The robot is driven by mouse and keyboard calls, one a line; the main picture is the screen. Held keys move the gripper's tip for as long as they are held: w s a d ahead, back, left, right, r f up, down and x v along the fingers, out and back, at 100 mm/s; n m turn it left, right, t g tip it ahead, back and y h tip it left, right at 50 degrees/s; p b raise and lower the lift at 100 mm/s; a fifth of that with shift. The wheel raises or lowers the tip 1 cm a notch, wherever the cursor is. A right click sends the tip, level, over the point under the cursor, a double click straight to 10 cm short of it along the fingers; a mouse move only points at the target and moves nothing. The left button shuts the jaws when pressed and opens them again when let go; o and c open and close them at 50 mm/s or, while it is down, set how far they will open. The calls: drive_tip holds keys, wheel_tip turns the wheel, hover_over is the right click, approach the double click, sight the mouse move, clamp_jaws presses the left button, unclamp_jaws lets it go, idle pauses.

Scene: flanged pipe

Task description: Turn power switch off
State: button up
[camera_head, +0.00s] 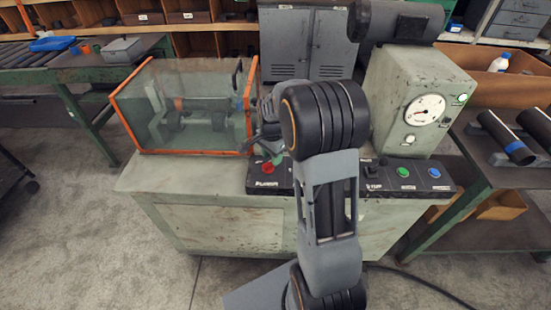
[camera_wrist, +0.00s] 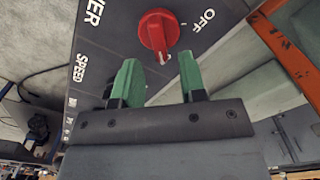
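The power switch is a red round knob (camera_wrist: 158,30) on a dark panel, with a pale pointer mark on its edge nearest my gripper. The word OFF (camera_wrist: 204,20) is printed to its right, and part of POWER is at the upper left. In the head view the red knob (camera_head: 268,168) is at the panel's left end. My gripper (camera_wrist: 160,61) has two green fingers, apart with nothing between them. Their tips point at the knob from just below it in the wrist view; I cannot tell whether they touch. My arm hides most of my gripper in the head view.
The control panel (camera_head: 372,186) also carries a green button (camera_head: 403,172) and a blue button (camera_head: 434,173). An orange-framed clear guard box (camera_head: 195,105) stands behind left of the knob. A gauge housing (camera_head: 420,100) stands behind right.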

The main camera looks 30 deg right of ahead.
drive_tip(key=shift+f, duration=0.95)
clamp_jaws()
drive_tip(key=shift+d, duration=0.25)
drive_tip(key=shift+a+f, duration=0.1)
